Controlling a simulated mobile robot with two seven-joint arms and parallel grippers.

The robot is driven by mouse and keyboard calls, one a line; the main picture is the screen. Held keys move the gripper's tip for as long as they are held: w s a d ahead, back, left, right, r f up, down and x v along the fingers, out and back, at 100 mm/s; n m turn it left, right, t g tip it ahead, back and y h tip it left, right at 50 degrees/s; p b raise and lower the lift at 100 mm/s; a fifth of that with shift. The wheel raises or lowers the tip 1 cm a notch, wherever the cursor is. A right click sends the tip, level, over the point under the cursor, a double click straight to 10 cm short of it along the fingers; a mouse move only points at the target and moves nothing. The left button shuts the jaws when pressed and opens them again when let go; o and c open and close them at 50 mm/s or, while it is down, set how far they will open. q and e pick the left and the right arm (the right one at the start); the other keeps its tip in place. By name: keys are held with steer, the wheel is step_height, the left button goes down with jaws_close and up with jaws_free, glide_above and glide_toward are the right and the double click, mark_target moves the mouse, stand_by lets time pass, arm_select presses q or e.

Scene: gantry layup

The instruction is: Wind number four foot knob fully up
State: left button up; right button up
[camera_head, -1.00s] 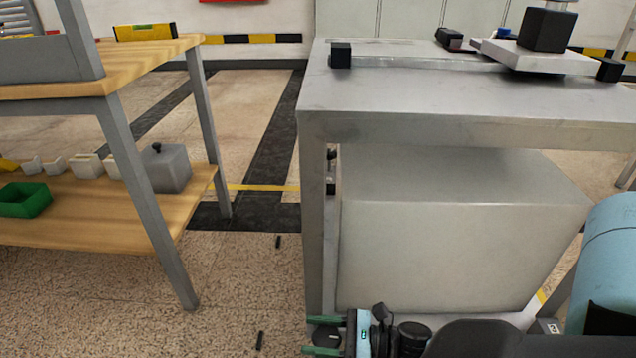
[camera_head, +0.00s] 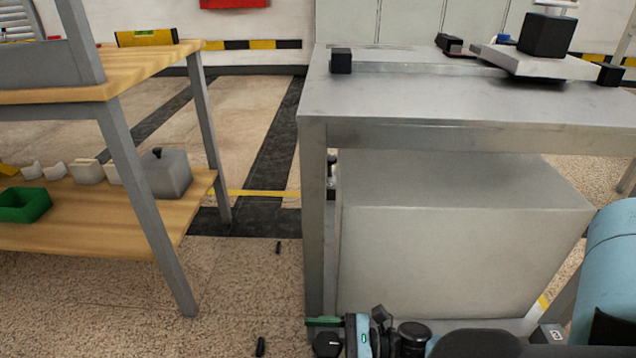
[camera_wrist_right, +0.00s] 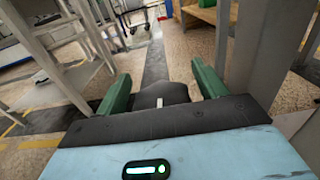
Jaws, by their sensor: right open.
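The foot knob (camera_head: 327,345) is a dark round knob at the base of the grey steel bench's near left leg, low in the head view. In the right wrist view the dark knob (camera_wrist_right: 162,92) shows a pale mark and sits between two green fingers. My right gripper (camera_wrist_right: 160,82) is open around it, with a gap visible on each side. In the head view only one green finger of my right gripper (camera_head: 326,334) shows, just behind the knob. The knob's number cannot be read. My left gripper is out of view.
The steel bench (camera_head: 420,135) stands over a large grey box (camera_head: 450,240). A wooden workbench (camera_head: 150,215) with a green tray (camera_head: 24,205) is at left. Small black pieces (camera_head: 260,346) lie on the floor between the benches.

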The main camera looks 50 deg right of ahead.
steer(key=shift+s+d, duration=0.1)
steer(key=p+v, duration=0.1)
steer(key=v, duration=0.6)
steer(key=shift+s+d+p, duration=0.2)
steer(key=shift+p, duration=0.15)
